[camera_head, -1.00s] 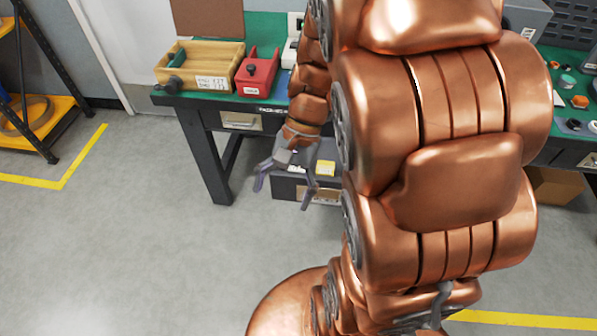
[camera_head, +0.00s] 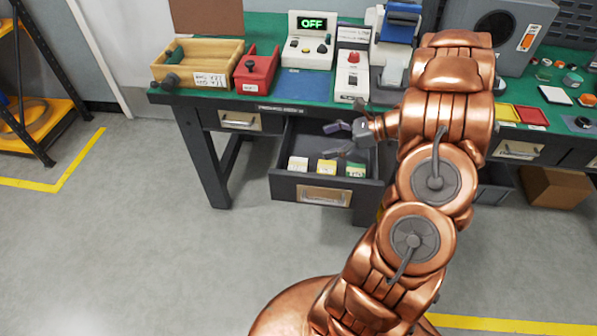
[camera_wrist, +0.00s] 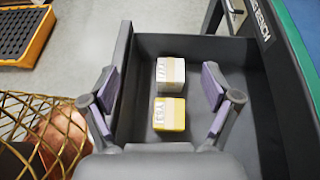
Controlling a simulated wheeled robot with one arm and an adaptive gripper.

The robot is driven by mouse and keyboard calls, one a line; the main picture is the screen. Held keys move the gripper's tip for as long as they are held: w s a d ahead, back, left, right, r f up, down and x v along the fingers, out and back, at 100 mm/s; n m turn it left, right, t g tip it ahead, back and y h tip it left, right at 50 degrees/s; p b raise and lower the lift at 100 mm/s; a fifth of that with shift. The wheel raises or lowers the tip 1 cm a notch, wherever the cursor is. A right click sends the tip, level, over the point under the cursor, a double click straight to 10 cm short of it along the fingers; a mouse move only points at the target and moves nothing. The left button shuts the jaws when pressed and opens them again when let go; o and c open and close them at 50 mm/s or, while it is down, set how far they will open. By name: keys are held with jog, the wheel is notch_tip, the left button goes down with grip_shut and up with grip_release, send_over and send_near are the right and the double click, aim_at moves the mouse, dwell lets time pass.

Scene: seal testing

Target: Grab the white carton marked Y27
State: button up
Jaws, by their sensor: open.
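A white carton (camera_head: 298,164) stands in the open drawer at the left end of a row, and it also shows in the wrist view (camera_wrist: 171,71). Its marking there is sideways and looks like Y27, but is small. A yellow carton (camera_head: 326,168) is beside it, nearer my palm in the wrist view (camera_wrist: 169,116). A third carton with a green top (camera_head: 355,170) is on the right and does not show in the wrist view. My gripper (camera_head: 335,143) is open and empty above the drawer. In the wrist view its fingers (camera_wrist: 160,88) spread either side of the cartons, apart from them.
The dark drawer (camera_head: 325,194) projects from under the green workbench (camera_head: 262,32), whose edge lies close behind my gripper. A wooden tray (camera_head: 197,69), a red holder (camera_head: 257,75) and a device reading OFF (camera_head: 308,49) stand on top. Floor left of the drawer is clear.

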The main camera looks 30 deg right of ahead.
jog(key=d+f+m+t, duration=0.1)
jog(key=d, duration=0.1)
send_near(303, 164)
jog(key=shift+a+f+p, duration=0.15)
jog(key=shift+a+p, duration=0.1)
jog(key=shift+p, duration=0.15)
jog(key=shift+x, duration=1)
jog(key=shift+p+x, duration=0.65)
jog(key=shift+x, duration=2.1)
jog(key=shift+w, duration=0.1)
jog(key=c, duration=1.4)
